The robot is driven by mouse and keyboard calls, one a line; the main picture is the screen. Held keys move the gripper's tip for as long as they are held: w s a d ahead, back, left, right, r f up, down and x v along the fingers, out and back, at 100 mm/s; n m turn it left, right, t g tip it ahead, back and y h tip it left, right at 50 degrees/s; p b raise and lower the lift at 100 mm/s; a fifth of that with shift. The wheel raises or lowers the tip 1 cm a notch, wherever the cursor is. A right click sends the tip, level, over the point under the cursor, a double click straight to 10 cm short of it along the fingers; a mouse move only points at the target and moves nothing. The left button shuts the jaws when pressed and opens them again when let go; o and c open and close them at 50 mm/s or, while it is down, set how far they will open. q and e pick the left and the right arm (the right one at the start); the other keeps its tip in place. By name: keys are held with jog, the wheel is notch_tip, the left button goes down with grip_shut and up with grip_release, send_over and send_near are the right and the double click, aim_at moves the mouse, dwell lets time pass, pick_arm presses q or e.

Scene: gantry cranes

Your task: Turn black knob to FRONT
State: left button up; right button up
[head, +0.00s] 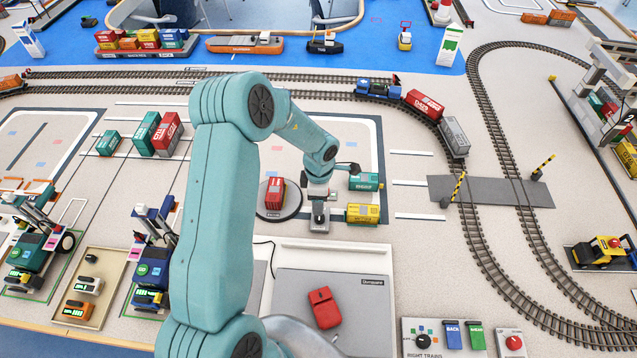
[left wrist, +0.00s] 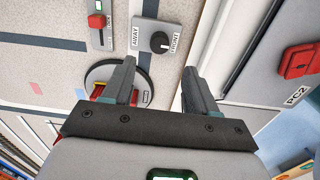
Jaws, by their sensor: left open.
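The black knob (left wrist: 159,42) sits on a small grey panel with an AWAY label on its left and a FRONT label (left wrist: 174,43) on its right in the left wrist view. A pale mark seems to show on its right side; its exact angle is too small to tell. My left gripper (left wrist: 159,66) is open and empty, its fingers to either side of the knob's line in the picture. I cannot tell how far it is from the knob. In the head view my left gripper (head: 319,208) is over the grey panel (head: 318,227). My right gripper is not in view.
A red switch (head: 323,308) lies on the grey plate nearer me. A control box (head: 424,340) stands at the front right.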

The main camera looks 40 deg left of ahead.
pick_arm(q)
notch_tip(320, 180, up, 8)
jog(key=shift+r, duration=0.15)
dwell(0.6)
